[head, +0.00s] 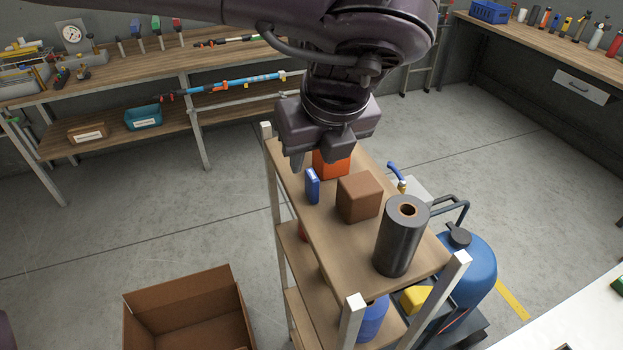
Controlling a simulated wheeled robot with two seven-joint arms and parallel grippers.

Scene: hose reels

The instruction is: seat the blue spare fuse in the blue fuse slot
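A small upright blue block with a pale mark on its narrow face (312,186), which looks like the blue spare fuse, stands on the top board of a shelf rack near its left edge. My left gripper (317,158) hangs over the far end of that board, pointing down. Its two fingers are apart, with no object seen between them. The blue block is just below and in front of the fingers; I cannot tell if they touch. I cannot make out a blue fuse slot. My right gripper is not in view.
On the rack top (335,237) stand an orange box (331,164), partly behind the gripper, a brown box (359,197) and a dark roll (401,238). Rack posts rise at the corners. A blue tank (468,268) stands right of the rack, an open carton (190,310) left on the floor.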

